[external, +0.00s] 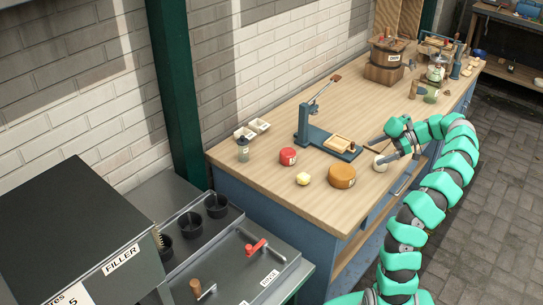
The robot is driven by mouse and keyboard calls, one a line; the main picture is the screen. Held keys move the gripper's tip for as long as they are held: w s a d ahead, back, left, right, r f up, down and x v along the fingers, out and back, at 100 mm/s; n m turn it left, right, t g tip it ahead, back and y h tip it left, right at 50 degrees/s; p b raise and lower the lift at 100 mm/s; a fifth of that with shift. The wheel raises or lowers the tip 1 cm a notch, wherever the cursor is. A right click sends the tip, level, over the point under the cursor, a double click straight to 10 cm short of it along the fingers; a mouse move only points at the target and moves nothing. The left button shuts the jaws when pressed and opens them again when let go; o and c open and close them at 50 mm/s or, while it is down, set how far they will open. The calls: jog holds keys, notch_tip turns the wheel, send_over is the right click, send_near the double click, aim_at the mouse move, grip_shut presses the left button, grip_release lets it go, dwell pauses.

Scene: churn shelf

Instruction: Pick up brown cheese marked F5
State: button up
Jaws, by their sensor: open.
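A brown-orange cheese wheel (342,176) lies flat on the wooden bench top near its front edge. A small pale label shows on its side, too small to read. My gripper (378,152) is open, to the right of the brown cheese and apart from it. A small whitish round piece (380,161) sits at the fingertips; whether they touch it I cannot tell. A red cheese (288,156) and a small pale yellow piece (303,179) lie to the left of the brown cheese.
A blue lever press (318,135) with a wooden tray stands behind the brown cheese. A grey jar (243,149) and white dishes (259,126) stand at the back left. Wooden tubs (384,65) and glassware fill the far end. Bare bench top lies left of the brown cheese.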

notch_tip(320, 180, down, 2)
jog(key=d+f+n+y, duration=0.1)
jog(key=b, duration=0.2)
send_near(345, 170)
jog(key=x, duration=0.4)
jog(key=shift+s+a, duration=0.15)
jog(key=shift+b+x, duration=0.9)
jog(key=shift+x, duration=1.75)
jog(key=c, duration=1)
